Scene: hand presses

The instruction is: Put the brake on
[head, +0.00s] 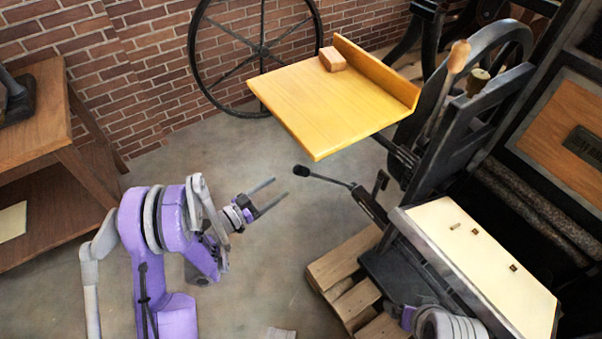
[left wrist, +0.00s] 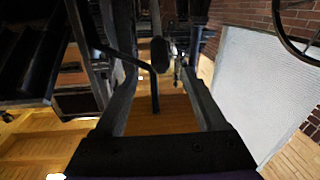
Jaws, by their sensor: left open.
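A black lever with a round dark knob (head: 325,179), which looks like the brake lever, sticks out to the left from the press, below the yellow board. My left gripper (head: 280,188) is open and empty, its fingers pointing at the knob from the left with a small gap. In the left wrist view a dark knob (left wrist: 160,54) shows between and beyond the two open fingers (left wrist: 158,80). My right gripper is not in view; only part of my right arm shows at the bottom right.
The yellow feed board (head: 330,100) with a small wooden block (head: 332,59) overhangs above the lever. A wooden pallet (head: 345,272) lies under the press (head: 470,110). A wooden bench (head: 35,120) stands at the left. The floor around my left arm is mostly clear.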

